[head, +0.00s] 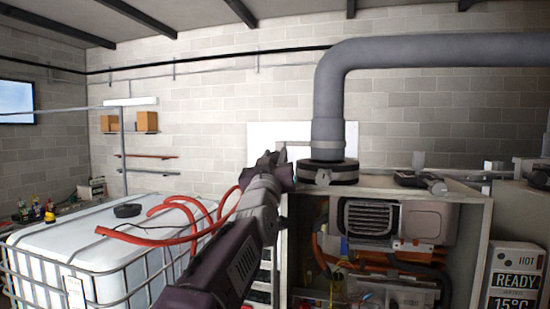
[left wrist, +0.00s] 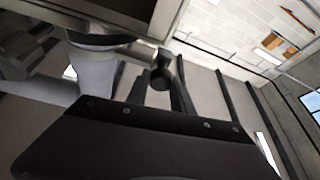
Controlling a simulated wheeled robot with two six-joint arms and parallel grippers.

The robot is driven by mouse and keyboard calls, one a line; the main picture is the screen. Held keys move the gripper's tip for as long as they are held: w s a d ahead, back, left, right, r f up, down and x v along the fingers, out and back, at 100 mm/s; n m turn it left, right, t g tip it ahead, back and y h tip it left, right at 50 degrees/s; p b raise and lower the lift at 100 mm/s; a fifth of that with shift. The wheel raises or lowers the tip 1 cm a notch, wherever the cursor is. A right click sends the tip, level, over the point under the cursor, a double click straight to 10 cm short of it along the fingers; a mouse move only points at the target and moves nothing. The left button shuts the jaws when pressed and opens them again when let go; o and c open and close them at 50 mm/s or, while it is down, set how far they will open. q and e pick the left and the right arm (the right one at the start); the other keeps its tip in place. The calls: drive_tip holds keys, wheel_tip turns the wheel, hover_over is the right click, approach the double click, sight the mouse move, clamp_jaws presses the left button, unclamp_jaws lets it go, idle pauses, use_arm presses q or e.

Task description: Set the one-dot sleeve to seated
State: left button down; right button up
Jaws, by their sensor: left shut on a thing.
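The grey flue pipe (head: 328,105) bends down to a collar-like sleeve (head: 328,152) above a black ring (head: 330,172) on top of the heater. No dot mark can be made out on the sleeve. A short light rod (head: 293,144) sticks out left from it. My left gripper (head: 272,165) is left of the sleeve. In the left wrist view its fingers (left wrist: 162,88) are shut on the dark round end of the rod, the handle knob (left wrist: 162,77). The pipe (left wrist: 95,90) also shows there. My right gripper is not in view.
The open heater cabinet (head: 480,235) with wiring and hoses stands below the pipe. A white caged tank (head: 75,245) with red hose (head: 185,215) on it is at left. A display panel reading READY (head: 515,280) is at far right. Loose fittings (head: 425,182) lie on the heater's top.

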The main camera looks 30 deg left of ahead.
use_arm(q)
drive_tip(key=shift+f, duration=0.15)
idle(0.8)
drive_tip(key=f+b, duration=0.3)
drive_tip(key=shift+w+f, duration=0.2)
drive_tip(key=shift+w, duration=0.05)
drive_tip(key=c, duration=1.1)
unclamp_jaws()
drive_tip(key=shift+f, duration=0.1)
drive_tip(key=b+v, duration=0.4)
drive_tip(key=v, duration=0.4)
drive_tip(key=shift+f, duration=0.25)
